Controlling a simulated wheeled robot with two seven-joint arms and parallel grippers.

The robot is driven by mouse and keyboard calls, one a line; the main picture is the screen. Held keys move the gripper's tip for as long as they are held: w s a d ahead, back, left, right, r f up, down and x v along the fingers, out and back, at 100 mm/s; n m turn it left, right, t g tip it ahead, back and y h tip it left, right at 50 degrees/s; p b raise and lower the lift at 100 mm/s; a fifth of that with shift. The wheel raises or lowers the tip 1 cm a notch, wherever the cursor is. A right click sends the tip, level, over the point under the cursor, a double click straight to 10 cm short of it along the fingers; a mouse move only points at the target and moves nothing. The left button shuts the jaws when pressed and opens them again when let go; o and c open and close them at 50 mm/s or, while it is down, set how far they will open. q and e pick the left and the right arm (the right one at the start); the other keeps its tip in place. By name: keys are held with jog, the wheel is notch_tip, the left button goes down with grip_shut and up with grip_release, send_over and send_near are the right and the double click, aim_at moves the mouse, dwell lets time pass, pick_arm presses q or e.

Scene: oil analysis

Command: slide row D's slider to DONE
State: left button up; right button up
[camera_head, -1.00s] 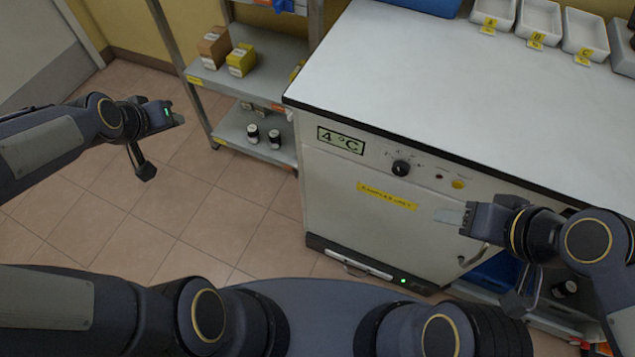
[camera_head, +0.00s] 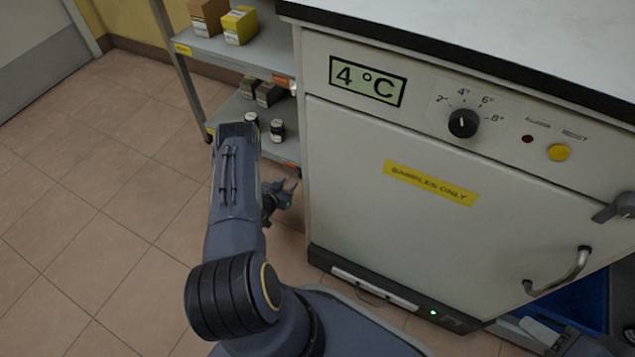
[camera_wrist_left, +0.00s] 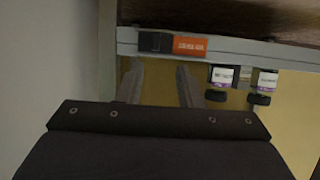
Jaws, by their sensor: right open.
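No slider marked for row D can be made out in these views. My left gripper (camera_head: 282,193) is low beside the cabinet's left side, in front of the shelf rack. In the left wrist view my left gripper (camera_wrist_left: 158,85) has its two fingers apart with nothing between them. An orange label with a dark block (camera_wrist_left: 172,43) sits on a shelf edge just beyond the fingertips; its text is not readable. Only part of what looks like my right gripper (camera_head: 616,208) shows at the right edge, in front of the cabinet.
The cabinet (camera_head: 400,235) with dial, 4 °C display and door handle (camera_head: 560,272) fills the right. The shelf rack (camera_head: 225,52) holds boxes and small jars (camera_head: 277,130). A blue bin (camera_head: 585,305) is at lower right. The tiled floor (camera_head: 90,200) at left is free.

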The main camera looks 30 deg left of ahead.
aim_at(300, 176)
pick_arm(q)
jog(key=b+x, duration=0.1)
jog(key=x, duration=0.1)
jog(key=b+x, duration=0.1)
jog(key=x, duration=0.1)
jog(key=f+b+x, duration=0.1)
jog(key=x, duration=0.1)
jog(key=shift+w+d, duration=0.1)
jog(key=shift+d, duration=0.3)
jog(key=shift+w+a+f+b, duration=0.15)
jog(key=shift+w+b, duration=0.15)
jog(key=shift+w, duration=0.4)
grip_shut()
